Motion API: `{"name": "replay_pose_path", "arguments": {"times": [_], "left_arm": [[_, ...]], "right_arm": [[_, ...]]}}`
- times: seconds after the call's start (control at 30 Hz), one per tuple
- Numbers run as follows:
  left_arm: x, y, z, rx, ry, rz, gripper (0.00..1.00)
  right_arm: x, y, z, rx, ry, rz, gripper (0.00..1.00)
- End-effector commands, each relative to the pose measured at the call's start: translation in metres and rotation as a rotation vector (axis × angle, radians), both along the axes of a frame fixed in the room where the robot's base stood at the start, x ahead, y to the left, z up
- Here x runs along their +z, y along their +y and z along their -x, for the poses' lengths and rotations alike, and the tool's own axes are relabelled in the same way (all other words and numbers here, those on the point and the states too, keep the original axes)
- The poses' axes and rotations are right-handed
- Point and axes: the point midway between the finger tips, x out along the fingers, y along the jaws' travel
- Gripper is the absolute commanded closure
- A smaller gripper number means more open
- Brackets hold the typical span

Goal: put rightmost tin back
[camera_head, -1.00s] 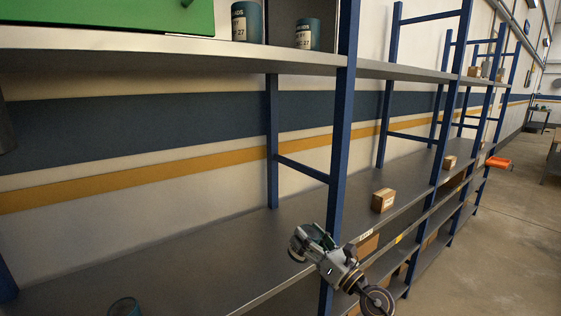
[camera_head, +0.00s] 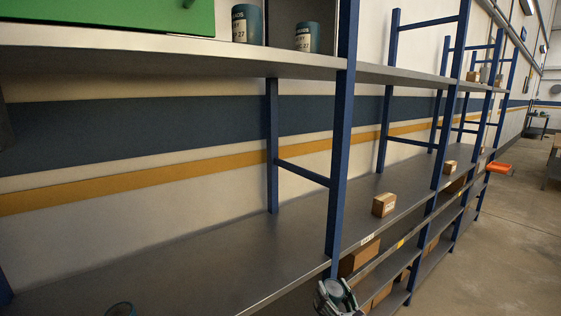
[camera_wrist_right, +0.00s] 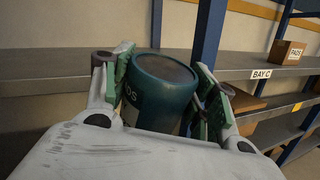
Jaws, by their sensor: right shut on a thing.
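My right gripper (camera_head: 338,294) is low in the head view, in front of the blue shelf post at the shelf's front edge. In the right wrist view, its green-padded fingers (camera_wrist_right: 160,95) are shut on a dark teal tin (camera_wrist_right: 160,88), one pad on each side. The held tin's lid shows in the wrist view; its lower part is hidden by the gripper. Two similar tins stand upright on the upper shelf, a left one (camera_head: 247,24) and a right one (camera_head: 308,38). My left gripper is not seen.
The lower shelf (camera_head: 200,265) is mostly bare. The blue post (camera_head: 341,170) stands close to my right gripper. A small cardboard box (camera_head: 384,205) sits farther along, right of the post. A green case (camera_head: 100,15) stands on the upper shelf (camera_head: 150,48).

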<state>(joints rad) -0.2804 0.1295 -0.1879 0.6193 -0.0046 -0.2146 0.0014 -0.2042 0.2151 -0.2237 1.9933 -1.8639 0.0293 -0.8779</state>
Motion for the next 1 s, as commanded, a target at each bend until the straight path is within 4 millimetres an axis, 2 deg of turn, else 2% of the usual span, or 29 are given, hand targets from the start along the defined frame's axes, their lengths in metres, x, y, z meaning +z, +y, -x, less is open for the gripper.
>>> {"name": "replay_pose_path", "arguments": {"times": [0.1,0.7,1.0], "left_arm": [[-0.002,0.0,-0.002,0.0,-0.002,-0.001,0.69],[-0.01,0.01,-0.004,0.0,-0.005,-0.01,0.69],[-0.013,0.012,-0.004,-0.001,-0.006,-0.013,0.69]], "right_arm": [[-0.019,-0.009,0.009,-0.045,0.014,0.023,0.73],[-0.104,-0.054,0.063,-0.258,0.086,0.18,0.73],[-0.129,-0.071,0.085,-0.326,0.114,0.247,0.73]]}}
